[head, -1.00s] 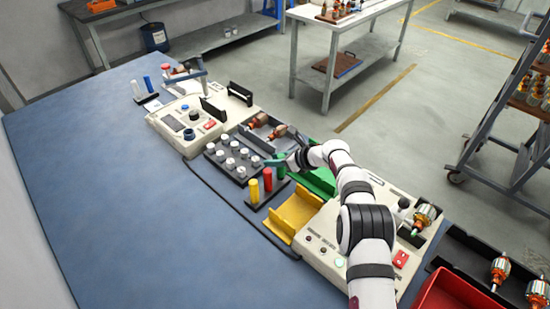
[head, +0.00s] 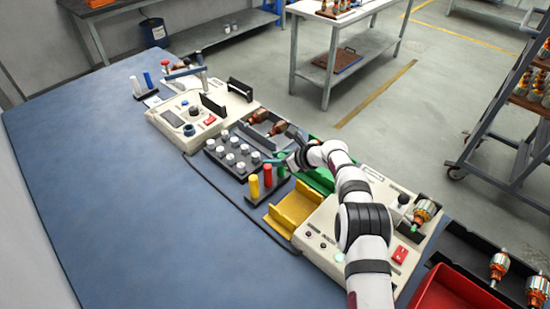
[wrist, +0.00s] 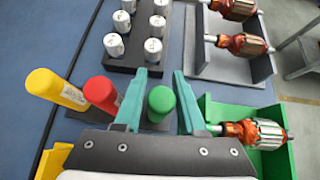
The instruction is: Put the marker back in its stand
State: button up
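The green marker (wrist: 161,100) stands upright between the two teal fingers of my gripper (wrist: 160,100), with a small gap visible on each side. It also shows in the head view (head: 281,171), in line with the yellow marker (head: 254,188) and the red marker (head: 267,176) in the dark marker stand (head: 262,198). In the wrist view, the yellow marker (wrist: 57,89) and red marker (wrist: 102,95) are left of my gripper. My gripper is open around the green marker. The green marker's base is hidden, so I cannot tell how deep it sits.
A dark block with several white-capped cylinders (head: 231,153) lies just beyond the stand. A yellow cradle (head: 292,207) and a green tray (head: 320,180) are close by. Another stand (head: 147,97) holds blue and white items. The blue bench (head: 130,210) is clear at left.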

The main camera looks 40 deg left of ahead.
jog(key=o, duration=0.3)
jog(key=shift+o, duration=0.2)
jog(key=s+v, duration=0.1)
jog(key=v, duration=1.5)
jog(key=shift+w, duration=0.4)
jog(key=shift+a, duration=0.1)
